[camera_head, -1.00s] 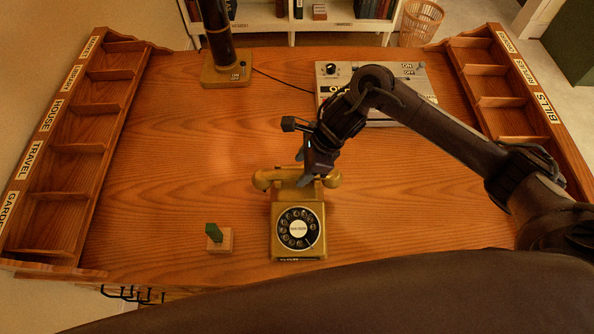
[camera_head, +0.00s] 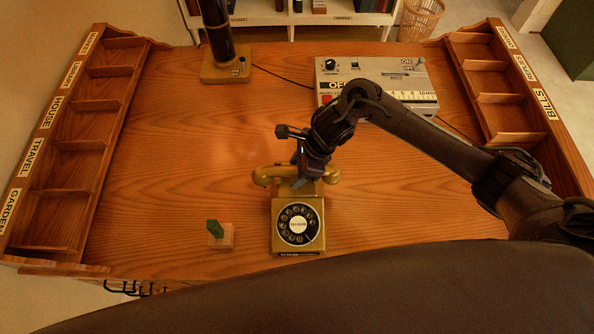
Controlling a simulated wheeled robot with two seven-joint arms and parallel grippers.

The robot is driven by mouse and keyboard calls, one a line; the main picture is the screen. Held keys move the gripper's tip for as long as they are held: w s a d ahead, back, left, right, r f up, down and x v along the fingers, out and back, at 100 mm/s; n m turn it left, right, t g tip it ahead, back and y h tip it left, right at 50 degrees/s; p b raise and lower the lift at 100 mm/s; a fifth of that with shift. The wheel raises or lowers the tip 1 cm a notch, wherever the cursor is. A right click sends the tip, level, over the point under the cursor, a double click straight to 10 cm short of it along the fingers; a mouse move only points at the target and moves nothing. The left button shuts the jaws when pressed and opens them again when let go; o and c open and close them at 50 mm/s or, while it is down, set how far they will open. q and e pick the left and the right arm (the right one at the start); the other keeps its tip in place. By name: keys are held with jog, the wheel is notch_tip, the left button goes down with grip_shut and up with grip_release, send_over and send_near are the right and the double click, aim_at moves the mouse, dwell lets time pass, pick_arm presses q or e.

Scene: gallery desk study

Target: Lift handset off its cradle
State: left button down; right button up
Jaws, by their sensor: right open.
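A mustard-yellow rotary telephone (camera_head: 298,238) with a black dial stands near the front middle of the desk. Its handset (camera_head: 264,175) lies across the cradle at the back of the phone, with both ends showing. My right gripper (camera_head: 301,181) comes down over the middle of the handset from above and behind. It is open. Its fingers hide the handset's middle, and I cannot tell whether they touch it. My left gripper is not in view.
A small wooden block with a green top (camera_head: 220,234) stands left of the phone. A grey device (camera_head: 385,80) and a lamp base (camera_head: 226,66) are at the back. Labelled wooden compartments (camera_head: 70,150) line both sides. The desk's left middle is clear.

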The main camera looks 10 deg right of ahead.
jog(key=shift+f+b, duration=0.2)
jog(key=shift+b, duration=0.15)
dwell(0.4)
grip_shut()
